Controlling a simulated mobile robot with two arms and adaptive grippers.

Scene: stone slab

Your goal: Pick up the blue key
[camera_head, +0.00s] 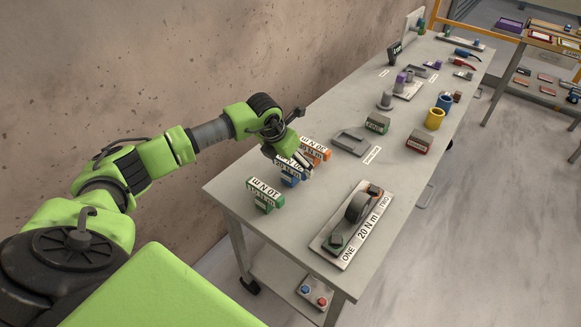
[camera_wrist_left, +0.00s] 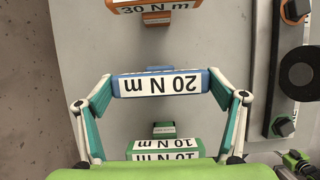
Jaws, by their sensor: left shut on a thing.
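The blue key (camera_head: 290,180) has a white label and stands in a row at the near left end of the table, between a green key (camera_head: 265,196) and an orange key (camera_head: 317,153). My left gripper (camera_head: 291,162) is over it. In the left wrist view, the blue key (camera_wrist_left: 160,84) with its "20 N m" label spans the space between the two fingers of my left gripper (camera_wrist_left: 160,88), which is shut on its ends. The key's lower part is hidden there. I cannot tell whether it is clear of the table. My right gripper is not in view.
The grey table (camera_head: 300,215) runs along a brown wall. A "20 N m" plate (camera_head: 346,226) with a dark round part lies at the near right. A grey tray (camera_head: 351,143), a red block (camera_head: 418,141) and a yellow cylinder (camera_head: 434,118) stand farther back.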

